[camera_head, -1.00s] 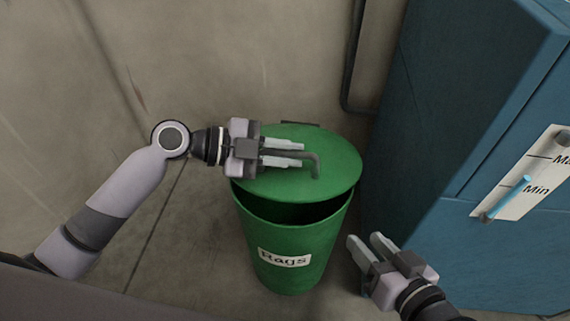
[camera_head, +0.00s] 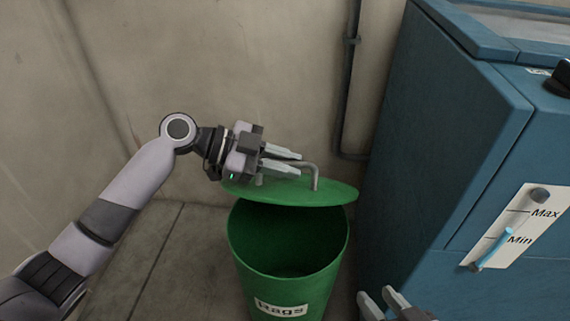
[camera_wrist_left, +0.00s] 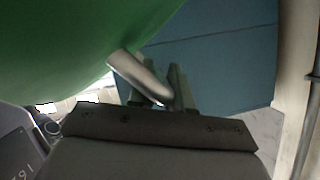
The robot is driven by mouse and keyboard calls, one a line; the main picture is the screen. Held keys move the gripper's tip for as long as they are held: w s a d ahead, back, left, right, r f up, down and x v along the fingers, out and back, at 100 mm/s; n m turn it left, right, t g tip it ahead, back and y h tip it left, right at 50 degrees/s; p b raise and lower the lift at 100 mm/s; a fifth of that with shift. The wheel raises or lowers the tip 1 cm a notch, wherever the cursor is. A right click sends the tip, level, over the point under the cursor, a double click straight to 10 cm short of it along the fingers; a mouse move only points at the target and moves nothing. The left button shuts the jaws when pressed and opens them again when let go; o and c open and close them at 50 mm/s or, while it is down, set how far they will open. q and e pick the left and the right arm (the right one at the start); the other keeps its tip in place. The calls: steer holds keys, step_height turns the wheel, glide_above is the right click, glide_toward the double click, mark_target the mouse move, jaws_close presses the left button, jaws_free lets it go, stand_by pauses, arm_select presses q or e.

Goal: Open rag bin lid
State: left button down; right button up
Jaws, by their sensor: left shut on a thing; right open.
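The green rag bin (camera_head: 290,288), labelled "Rags", stands on the floor, its dark mouth showing wide. Its green lid (camera_head: 335,192) is raised at the front and tilted up, with the rear edge hidden behind my gripper. My left gripper (camera_head: 299,163) is shut on the lid's bent metal handle (camera_head: 314,178). In the left wrist view the handle (camera_wrist_left: 138,75) runs from the green lid (camera_wrist_left: 70,40) into the fingers. My right gripper (camera_head: 376,292) is open and empty at the bottom edge, right of the bin.
A pipe (camera_head: 348,100) runs down the wall behind. Bare floor (camera_head: 175,255) lies left of the bin.

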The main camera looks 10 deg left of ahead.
arm_select(q)
steer(key=c, duration=1.4)
jaws_free()
steer(key=p+v, duration=0.1)
steer(key=v, duration=0.6)
steer(key=shift+a, duration=0.15)
